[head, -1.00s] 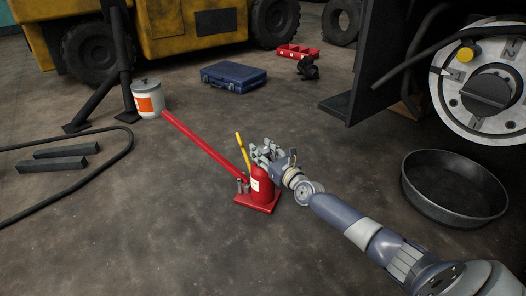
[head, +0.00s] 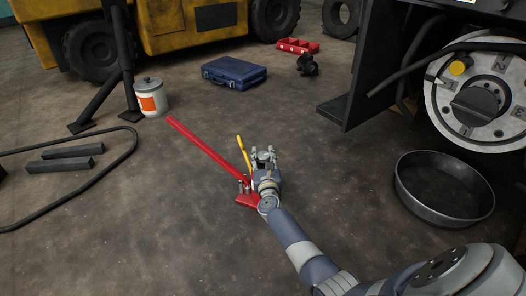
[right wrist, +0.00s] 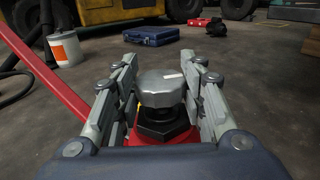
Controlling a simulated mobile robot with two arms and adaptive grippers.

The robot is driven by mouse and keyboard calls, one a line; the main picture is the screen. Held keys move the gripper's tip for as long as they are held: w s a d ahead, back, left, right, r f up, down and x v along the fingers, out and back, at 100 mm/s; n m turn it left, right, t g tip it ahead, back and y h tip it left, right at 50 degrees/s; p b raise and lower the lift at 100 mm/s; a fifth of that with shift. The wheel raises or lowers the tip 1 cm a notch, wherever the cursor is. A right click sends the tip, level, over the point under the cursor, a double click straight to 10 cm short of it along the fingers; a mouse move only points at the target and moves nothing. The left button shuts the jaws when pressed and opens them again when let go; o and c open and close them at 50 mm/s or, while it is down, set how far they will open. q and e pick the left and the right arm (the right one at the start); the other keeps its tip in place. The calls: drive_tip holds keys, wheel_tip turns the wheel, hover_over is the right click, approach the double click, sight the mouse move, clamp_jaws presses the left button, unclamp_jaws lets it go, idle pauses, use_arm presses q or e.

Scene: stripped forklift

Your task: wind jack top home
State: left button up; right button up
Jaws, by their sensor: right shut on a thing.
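The red bottle jack stands on the floor in the middle of the head view, mostly hidden behind my right arm; its red base (head: 247,199) and long red handle (head: 205,147) show. A yellow lever (head: 243,152) rises beside it. In the right wrist view the jack top (right wrist: 160,88), a grey faceted cap with a pale mark, sits above a black hex collar (right wrist: 162,124). My right gripper (head: 264,157) is at the jack's top, its fingers on either side of the cap in the right wrist view (right wrist: 165,78), shut on it. My left gripper is not in view.
A round black pan (head: 444,188) lies to the right. A dark frame and a round dial plate (head: 485,100) stand at the upper right. A blue case (head: 234,72), a white can (head: 150,98) and black blocks (head: 65,158) lie around. Floor between is clear.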

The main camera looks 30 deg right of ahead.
sight(263, 155)
drive_tip(key=m+h, duration=0.1)
drive_tip(key=m+g+h+b, duration=0.1)
drive_tip(key=shift+w+a+f+g+h, duration=0.1)
drive_tip(key=shift+a+g+h, duration=0.1)
drive_tip(key=shift+g+h, duration=0.1)
drive_tip(key=m+g+h+b, duration=0.4)
drive_tip(key=g+b, duration=0.1)
drive_tip(key=b, duration=0.1)
drive_tip(key=shift+d+f+h+b, duration=0.1)
drive_tip(key=shift+h+b, duration=0.2)
drive_tip(key=shift+b, duration=0.05)
drive_tip(key=shift+d+r+m+g+h+b, duration=0.1)
drive_tip(key=shift+r+m+g+h+b, duration=0.1)
drive_tip(key=shift+m+g+h+b, duration=0.35)
drive_tip(key=shift+r+m+g+h+b, duration=0.2)
drive_tip(key=shift+m+g+b, duration=0.3)
drive_tip(key=shift+m+g, duration=0.4)
drive_tip(key=shift+g, duration=0.35)
drive_tip(key=shift+r+h, duration=0.2)
drive_tip(key=shift+h, duration=0.05)
drive_tip(key=o, duration=1.1)
drive_tip(key=shift+f, duration=0.2)
wheel_tip(263, 155, up, 10)
drive_tip(key=shift+r, duration=0.1)
